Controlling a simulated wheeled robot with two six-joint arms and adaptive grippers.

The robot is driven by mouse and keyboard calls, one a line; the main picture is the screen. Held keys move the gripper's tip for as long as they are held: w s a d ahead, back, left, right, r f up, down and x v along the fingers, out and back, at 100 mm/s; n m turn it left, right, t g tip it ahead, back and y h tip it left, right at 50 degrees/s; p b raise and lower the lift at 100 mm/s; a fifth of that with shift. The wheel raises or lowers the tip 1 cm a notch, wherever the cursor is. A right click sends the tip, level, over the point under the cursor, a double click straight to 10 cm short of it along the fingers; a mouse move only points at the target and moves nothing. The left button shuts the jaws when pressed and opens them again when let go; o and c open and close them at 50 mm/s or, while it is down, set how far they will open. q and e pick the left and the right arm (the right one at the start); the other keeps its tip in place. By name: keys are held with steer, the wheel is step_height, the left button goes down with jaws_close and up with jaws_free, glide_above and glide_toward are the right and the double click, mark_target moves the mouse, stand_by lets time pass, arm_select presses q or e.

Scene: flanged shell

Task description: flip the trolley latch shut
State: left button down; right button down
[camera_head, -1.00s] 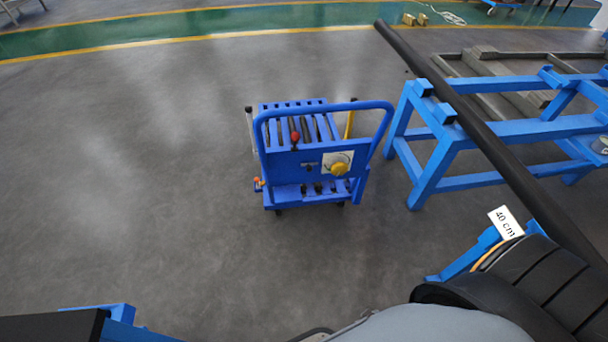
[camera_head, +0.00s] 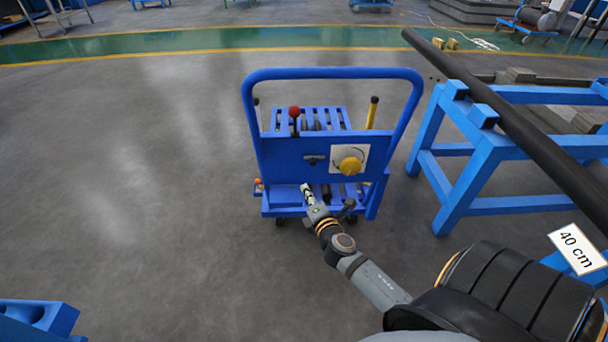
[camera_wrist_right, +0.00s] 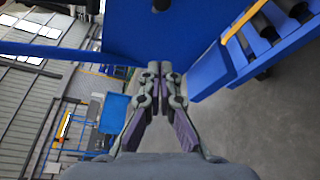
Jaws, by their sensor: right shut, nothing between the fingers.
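The blue trolley (camera_head: 277,165) stands ahead with its handle loop on top. Its upright panel has a small dark fitting (camera_head: 314,160), perhaps the latch; its position is too small to read. Right of it is a yellow knob (camera_head: 350,165) on a white plate. My right gripper (camera_head: 306,188) is in front of the trolley, just below that panel and lower than the dark fitting. In the right wrist view my right gripper (camera_wrist_right: 162,68) has its fingertips together and empty, with the blue panel (camera_wrist_right: 180,35) behind them. My left gripper is out of view.
A blue stand (camera_head: 455,180) carrying a long black bar (camera_head: 510,125) is to the right.

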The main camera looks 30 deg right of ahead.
mark_target(314, 160)
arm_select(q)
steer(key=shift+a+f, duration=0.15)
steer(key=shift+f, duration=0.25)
arm_select(e)
steer(key=w+d, duration=0.5)
steer(key=w, duration=0.2)
steer(key=shift+w+d, duration=0.25)
steer(key=shift+w, duration=0.1)
steer(key=shift+d+r, duration=0.1)
